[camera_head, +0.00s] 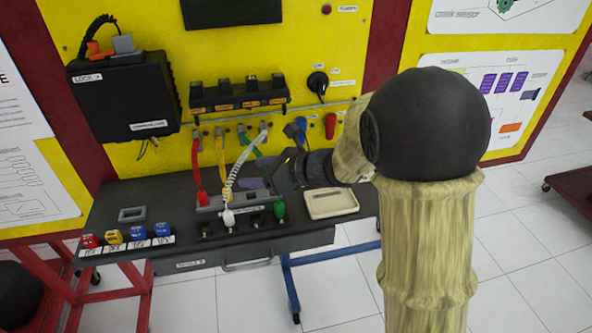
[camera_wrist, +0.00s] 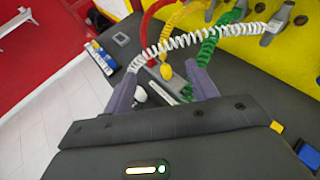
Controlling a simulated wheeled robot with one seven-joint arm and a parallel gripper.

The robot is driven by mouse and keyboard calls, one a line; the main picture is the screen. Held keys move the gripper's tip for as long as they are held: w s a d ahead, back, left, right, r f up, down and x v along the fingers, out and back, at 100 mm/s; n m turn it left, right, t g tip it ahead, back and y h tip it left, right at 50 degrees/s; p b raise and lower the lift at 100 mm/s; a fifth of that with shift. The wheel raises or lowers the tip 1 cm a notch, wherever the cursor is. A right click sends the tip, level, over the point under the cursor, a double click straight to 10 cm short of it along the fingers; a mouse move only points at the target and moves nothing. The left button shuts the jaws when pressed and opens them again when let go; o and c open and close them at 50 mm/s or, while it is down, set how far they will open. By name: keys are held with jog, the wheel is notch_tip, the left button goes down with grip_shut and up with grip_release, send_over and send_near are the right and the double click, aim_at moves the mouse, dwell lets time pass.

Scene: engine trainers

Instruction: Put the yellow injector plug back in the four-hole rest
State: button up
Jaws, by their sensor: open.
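The yellow injector plug (camera_wrist: 165,71) shows in the wrist view at the end of a yellow coiled cord, between and beyond the fingers, by a grey block. In the head view it is largely hidden behind the white cord. My gripper (camera_wrist: 161,83) is open, its two purple fingers apart and touching no plug that I can see. The rest seems to be the grey and black block (camera_head: 209,208) on the bench; its holes are not clear. A red plug (camera_head: 202,197), white plug (camera_head: 228,217) and green plug (camera_head: 280,211) stand at it. Whether the yellow plug sits in a hole, I cannot tell.
The white coiled cord (camera_wrist: 190,38) crosses in front of my fingers. A cream tray (camera_head: 331,215) lies right of the block. Small red, yellow and blue blocks (camera_head: 137,234) line the bench's left front. A black box (camera_head: 125,98) hangs on the yellow panel.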

jog(key=v, duration=1)
jog(key=shift+d+r+b, duration=0.2)
jog(key=shift+d+b, duration=0.1)
jog(key=shift+b, duration=0.05)
